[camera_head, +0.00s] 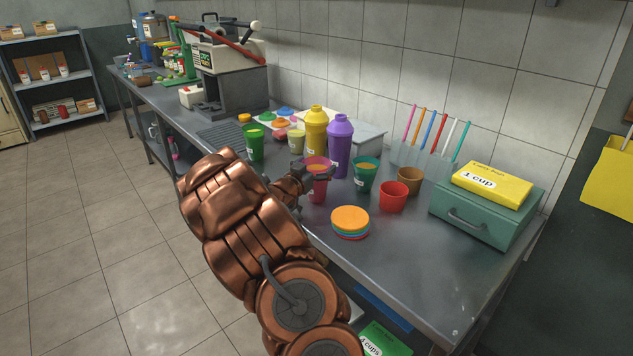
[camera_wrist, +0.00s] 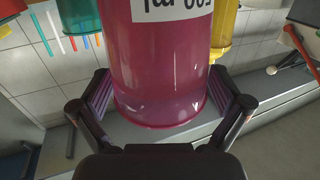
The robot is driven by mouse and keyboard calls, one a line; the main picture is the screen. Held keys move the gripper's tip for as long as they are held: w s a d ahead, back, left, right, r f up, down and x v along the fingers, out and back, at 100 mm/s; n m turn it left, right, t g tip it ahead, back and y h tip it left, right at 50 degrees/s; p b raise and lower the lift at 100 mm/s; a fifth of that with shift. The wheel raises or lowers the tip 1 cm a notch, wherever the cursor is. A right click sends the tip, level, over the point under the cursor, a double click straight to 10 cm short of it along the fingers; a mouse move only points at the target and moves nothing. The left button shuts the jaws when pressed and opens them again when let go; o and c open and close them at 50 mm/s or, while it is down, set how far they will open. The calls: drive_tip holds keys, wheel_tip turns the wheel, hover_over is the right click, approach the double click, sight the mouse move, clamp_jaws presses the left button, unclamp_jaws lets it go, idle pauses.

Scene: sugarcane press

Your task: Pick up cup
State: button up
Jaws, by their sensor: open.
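In the wrist view the pink cup (camera_wrist: 165,65) fills the middle, with part of a white label showing upside down. My gripper (camera_head: 313,172) is at the cup's upper part, and its open fingers (camera_wrist: 162,90) lie on either side of the cup. I cannot tell whether either finger touches it.
A green cup (camera_head: 365,174), a red cup (camera_head: 393,197) and a brown cup (camera_head: 410,180) stand to the right. Stacked lids (camera_head: 350,221) lie in front. A dark green cup (camera_head: 254,143) stands left.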

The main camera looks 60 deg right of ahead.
drive_tip(key=shift+c, duration=0.3)
drive_tip(key=c, duration=1.5)
drive_tip(key=shift+r, duration=0.1)
drive_tip(key=shift+c, duration=0.6)
drive_tip(key=shift+r, duration=0.1)
